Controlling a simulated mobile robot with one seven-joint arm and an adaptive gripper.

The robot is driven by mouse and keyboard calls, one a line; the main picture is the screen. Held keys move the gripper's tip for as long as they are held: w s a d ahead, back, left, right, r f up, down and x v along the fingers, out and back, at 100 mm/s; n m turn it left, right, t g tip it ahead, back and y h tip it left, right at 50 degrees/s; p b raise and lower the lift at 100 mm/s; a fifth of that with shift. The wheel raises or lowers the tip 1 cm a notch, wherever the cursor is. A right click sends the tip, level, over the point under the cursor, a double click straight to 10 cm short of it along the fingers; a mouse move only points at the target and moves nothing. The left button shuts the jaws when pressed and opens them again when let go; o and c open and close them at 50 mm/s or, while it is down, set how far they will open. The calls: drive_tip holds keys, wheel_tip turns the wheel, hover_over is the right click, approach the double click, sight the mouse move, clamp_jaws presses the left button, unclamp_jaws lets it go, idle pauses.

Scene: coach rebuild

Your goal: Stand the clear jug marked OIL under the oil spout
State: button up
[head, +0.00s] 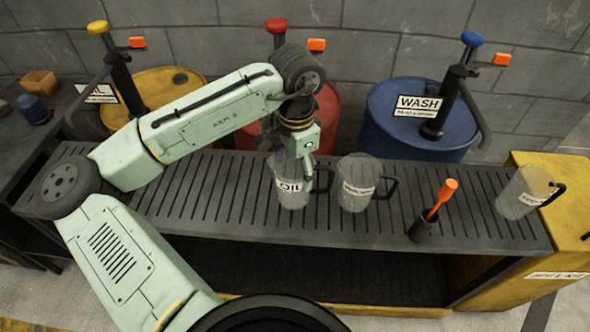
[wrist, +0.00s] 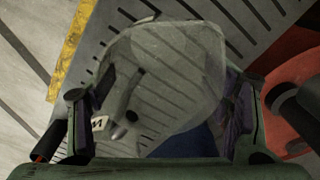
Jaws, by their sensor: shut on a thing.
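The clear jug marked OIL (head: 292,192) is upright at the middle of the slatted bench (head: 215,200). My gripper (head: 303,158) is shut on the jug from above, near its upper right side. I cannot tell whether its base touches the slats. In the wrist view the clear jug (wrist: 165,70) fills the space between the fingers. The yellow drum (head: 165,84) stands behind the bench at the left, partly hidden by my arm. Its pump (head: 124,80) has a yellow knob and a spout reaching down left. A partly hidden sign (head: 98,93) ends in "L".
A second clear jug (head: 357,186) stands close right of the OIL jug. A black holder (head: 424,229) with an orange-handled tool is farther right. Another jug (head: 520,195) is at the right end by a yellow cabinet. Red (head: 327,112) and blue drums (head: 385,120) stand behind. The bench's left part looks clear.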

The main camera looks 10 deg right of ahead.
drive_tip(key=shift+f, duration=1.1)
drive_tip(key=shift+f, duration=0.1)
drive_tip(key=shift+f, duration=0.15)
drive_tip(key=o, duration=0.9)
drive_tip(key=shift+o, duration=0.2)
wheel_tip(320, 180, up, 13)
drive_tip(key=b, duration=0.1)
drive_tip(key=shift+s+f+b, duration=0.15)
drive_tip(key=shift+f+b, duration=0.05)
drive_tip(key=shift+b, duration=0.15)
